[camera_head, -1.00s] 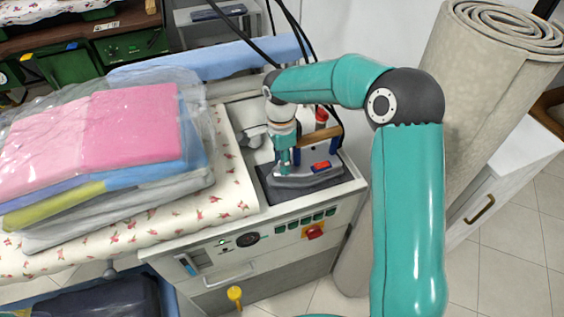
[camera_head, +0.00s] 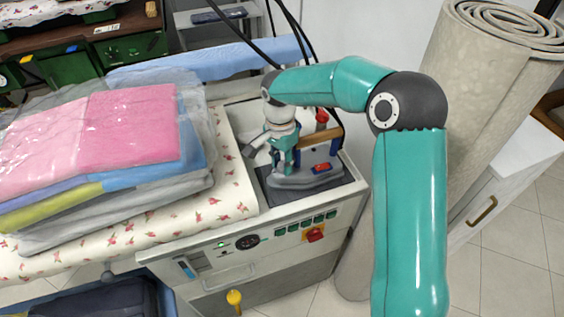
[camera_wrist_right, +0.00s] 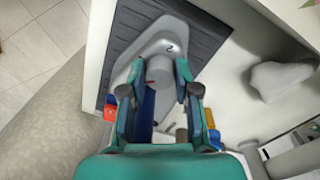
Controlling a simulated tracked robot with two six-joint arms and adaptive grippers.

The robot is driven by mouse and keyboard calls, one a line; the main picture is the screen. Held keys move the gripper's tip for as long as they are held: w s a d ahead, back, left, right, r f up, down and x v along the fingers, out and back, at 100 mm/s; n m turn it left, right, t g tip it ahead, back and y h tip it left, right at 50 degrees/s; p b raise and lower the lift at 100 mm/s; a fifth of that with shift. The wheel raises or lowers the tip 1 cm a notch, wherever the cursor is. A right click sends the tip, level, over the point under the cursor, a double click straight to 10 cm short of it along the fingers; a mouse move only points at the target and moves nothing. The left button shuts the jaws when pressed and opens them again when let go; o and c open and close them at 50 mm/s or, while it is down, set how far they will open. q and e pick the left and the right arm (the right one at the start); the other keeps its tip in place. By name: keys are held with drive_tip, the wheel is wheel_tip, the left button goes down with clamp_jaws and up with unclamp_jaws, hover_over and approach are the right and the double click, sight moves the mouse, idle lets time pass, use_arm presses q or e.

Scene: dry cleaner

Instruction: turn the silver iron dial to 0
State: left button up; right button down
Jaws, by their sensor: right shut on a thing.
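The silver iron (camera_head: 305,179) rests on a dark ribbed pad at the right end of the ironing station, with a wooden handle (camera_head: 326,135) above. In the right wrist view its pointed grey body (camera_wrist_right: 163,42) lies ahead of my fingers. The grey round dial (camera_wrist_right: 159,70) stands on it between my fingertips, with a "2" printed just beyond it. A small reddish mark shows at the dial's lower left edge. My right gripper (camera_head: 287,165) reaches down onto the iron and is shut on the dial; it also shows in the wrist view (camera_wrist_right: 156,78). My left gripper is not in view.
Plastic-wrapped folded clothes (camera_head: 130,135) lie on the floral ironing board (camera_head: 225,190) to the left. The station's front panel (camera_head: 262,238) has green buttons and a red switch. A rolled carpet (camera_head: 490,110) stands at the right. Black cables hang behind the iron.

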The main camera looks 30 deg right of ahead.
sight(280, 163)
drive_tip(key=shift+w+r, duration=0.1)
drive_tip(key=c, duration=0.8)
unclamp_jaws()
drive_tip(key=shift+c, duration=0.2)
wheel_tip(280, 163, up, 12)
drive_tip(key=shift+w, duration=0.25)
